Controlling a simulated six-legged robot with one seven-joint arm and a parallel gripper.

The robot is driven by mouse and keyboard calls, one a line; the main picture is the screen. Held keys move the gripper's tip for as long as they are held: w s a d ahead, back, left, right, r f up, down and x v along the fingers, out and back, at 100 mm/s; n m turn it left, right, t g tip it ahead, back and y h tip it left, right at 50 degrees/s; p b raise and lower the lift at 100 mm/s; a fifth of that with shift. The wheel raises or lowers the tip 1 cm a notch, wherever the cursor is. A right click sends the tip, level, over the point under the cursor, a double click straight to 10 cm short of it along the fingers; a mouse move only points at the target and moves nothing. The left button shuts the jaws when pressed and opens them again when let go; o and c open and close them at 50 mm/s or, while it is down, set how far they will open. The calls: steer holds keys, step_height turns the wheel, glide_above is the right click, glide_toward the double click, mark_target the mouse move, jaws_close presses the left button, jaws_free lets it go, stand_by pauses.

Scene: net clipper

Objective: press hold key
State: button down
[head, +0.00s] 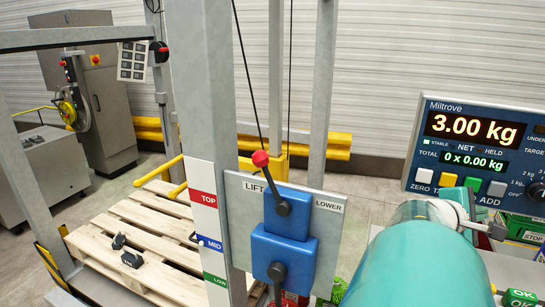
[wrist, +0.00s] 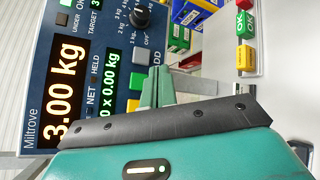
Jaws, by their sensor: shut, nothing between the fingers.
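The blue Miltrove scale panel (head: 478,150) is at the right of the head view and at the upper left of the wrist view (wrist: 60,30). Its display reads 3.00 kg and, below, 0 x 0.00 kg. The hold label is not readable, partly behind my gripper. My gripper (wrist: 157,72) is shut and empty, its green fingertips close beside the green key (wrist: 137,80). Contact cannot be told.
A round knob (head: 537,190) sits right of the keys. Red, yellow and green buttons (wrist: 245,30) stand farther right. A lift post with a blue lever box (head: 283,240) stands left of my arm. A wooden pallet (head: 140,225) lies behind it.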

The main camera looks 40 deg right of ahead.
glide_toward(479, 189)
steer(key=shift+s+x, duration=0.25)
steer(key=shift+x, duration=1)
steer(key=shift+s+x, duration=0.2)
steer(key=shift+x, duration=1)
steer(key=shift+a+f, duration=0.1)
steer(key=shift+w+d, duration=0.25)
steer(key=shift+d, duration=0.05)
stand_by(0.3)
steer(key=shift+w+d, duration=0.15)
steer(key=shift+d, duration=0.2)
stand_by(0.7)
steer(key=shift+a, duration=0.1)
steer(key=shift+s+a, duration=0.4)
steer(key=shift+a, duration=0.2)
